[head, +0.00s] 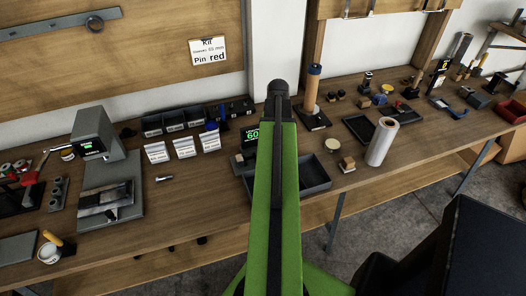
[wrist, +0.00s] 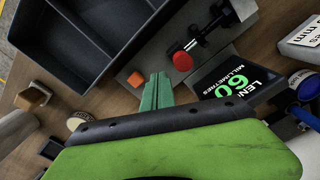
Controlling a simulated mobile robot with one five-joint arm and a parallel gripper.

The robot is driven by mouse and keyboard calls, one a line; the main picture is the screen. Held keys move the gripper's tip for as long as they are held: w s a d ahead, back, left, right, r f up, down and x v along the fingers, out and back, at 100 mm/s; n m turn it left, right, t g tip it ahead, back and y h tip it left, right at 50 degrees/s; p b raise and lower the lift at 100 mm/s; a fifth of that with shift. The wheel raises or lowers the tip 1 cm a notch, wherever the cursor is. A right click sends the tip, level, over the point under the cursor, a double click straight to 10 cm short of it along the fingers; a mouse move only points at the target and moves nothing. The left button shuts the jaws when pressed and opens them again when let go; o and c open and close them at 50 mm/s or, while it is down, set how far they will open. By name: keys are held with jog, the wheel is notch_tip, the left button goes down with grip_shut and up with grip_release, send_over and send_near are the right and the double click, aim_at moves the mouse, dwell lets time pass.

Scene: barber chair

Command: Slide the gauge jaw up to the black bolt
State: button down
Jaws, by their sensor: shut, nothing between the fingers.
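The gauge display (wrist: 222,86) reads 60 millimetres in the wrist view, and part of it shows behind my arm in the head view (head: 252,134). A grey gauge plate (wrist: 152,58) lies beside it. A black bolt-like part (wrist: 208,31) rests across the plate, with a round red knob (wrist: 182,61) near its lower end. I cannot tell which part is the jaw. My gripper (wrist: 158,78) has green fingers, shut and empty, between the orange block and the red knob. My arm hides it in the head view.
A dark divided tray (wrist: 58,53) stands close to the gauge, on its upper left in the wrist view. White labelled cards (head: 184,147) and a grey machine (head: 95,135) stand left of my arm in the head view.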

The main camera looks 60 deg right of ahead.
dwell(0.4)
jog(key=shift+w+a, duration=0.55)
jog(key=shift+a, duration=0.15)
dwell(0.6)
jog(key=shift+s+d, duration=0.35)
jog(key=shift+d, duration=0.15)
notch_tip(320, 180, up, 8)
jog(key=p, duration=0.8)
